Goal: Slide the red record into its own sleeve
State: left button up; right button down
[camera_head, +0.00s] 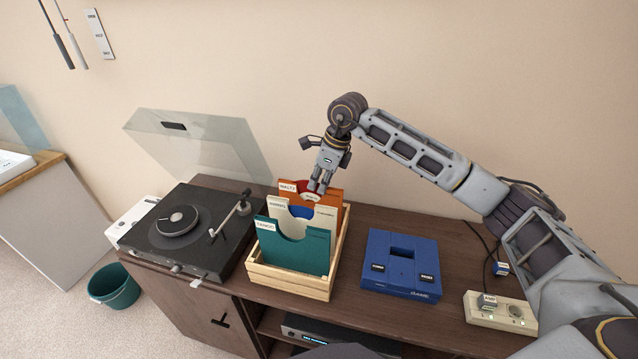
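The red record (303,187) stands upright in the orange sleeve (328,199) marked WALTZ, at the back of a wooden crate (291,284). Only its upper part shows, in the sleeve's notch; the rest is hidden. My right gripper (318,188) points down from above, its fingertips at the record's top, just over the notch. The fingers look close together, but I cannot tell whether they grip the record. In front stand a cream sleeve (322,219) with a blue record (300,212) in its notch, and a teal sleeve (296,253). My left gripper is out of view.
A turntable (190,243) with a raised clear lid (200,143) stands left of the crate, its platter without a record. A blue console (401,264) and a cream switch box (500,310) lie to the right. A teal bin (114,287) is on the floor.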

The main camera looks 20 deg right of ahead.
dwell(0.4)
jog(key=c, duration=1.6)
grip_release()
jog(key=shift+o, duration=0.2)
grip_shut()
jog(key=shift+s+d, duration=0.2)
jog(key=shift+d, duration=0.1)
jog(key=c, duration=0.6)
grip_release()
jog(key=shift+c, duration=0.2)
